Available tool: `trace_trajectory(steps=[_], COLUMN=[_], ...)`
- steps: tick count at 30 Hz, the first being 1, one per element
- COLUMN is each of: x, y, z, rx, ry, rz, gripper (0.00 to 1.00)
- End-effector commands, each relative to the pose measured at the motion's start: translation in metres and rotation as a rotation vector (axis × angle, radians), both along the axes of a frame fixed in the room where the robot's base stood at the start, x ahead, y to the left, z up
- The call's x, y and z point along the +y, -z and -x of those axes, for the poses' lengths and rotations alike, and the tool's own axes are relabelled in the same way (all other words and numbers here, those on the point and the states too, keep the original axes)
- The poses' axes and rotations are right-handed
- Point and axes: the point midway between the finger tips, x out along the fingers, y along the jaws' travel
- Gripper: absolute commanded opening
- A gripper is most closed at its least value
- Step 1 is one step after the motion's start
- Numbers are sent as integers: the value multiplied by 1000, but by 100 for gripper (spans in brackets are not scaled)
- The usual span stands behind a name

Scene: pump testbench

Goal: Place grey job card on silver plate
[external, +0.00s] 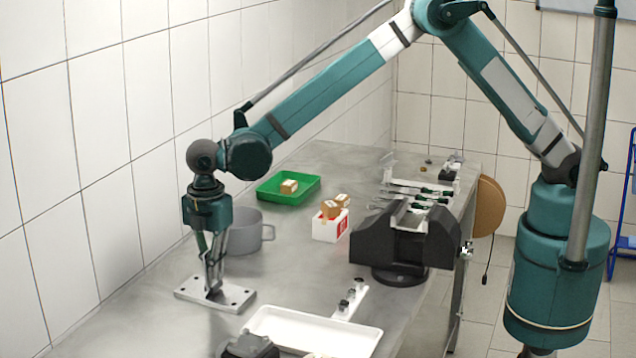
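A silver plate (236,296) with small holes near its corners lies flat on the metal bench at the lower left. My gripper (212,286) points straight down over the middle of this plate, with its tips at or just above the surface. The fingers look close together, but I cannot tell whether they are shut or hold something thin. I cannot make out a separate grey job card; it may be hidden or blend with the grey fingers and plate.
A grey pot (246,236) stands close behind my gripper. A green tray (307,188) with a small box, a white-red box (331,227), a dark vise (372,240) and a white tray (350,342) occupy the bench. The wall is at left.

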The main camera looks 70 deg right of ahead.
Motion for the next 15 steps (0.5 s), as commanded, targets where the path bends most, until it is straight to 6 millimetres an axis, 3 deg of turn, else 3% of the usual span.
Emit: trace_trajectory(steps=[15], x=[0], y=[8], z=[0], rx=[0], ry=[0], rz=[0], gripper=[0])
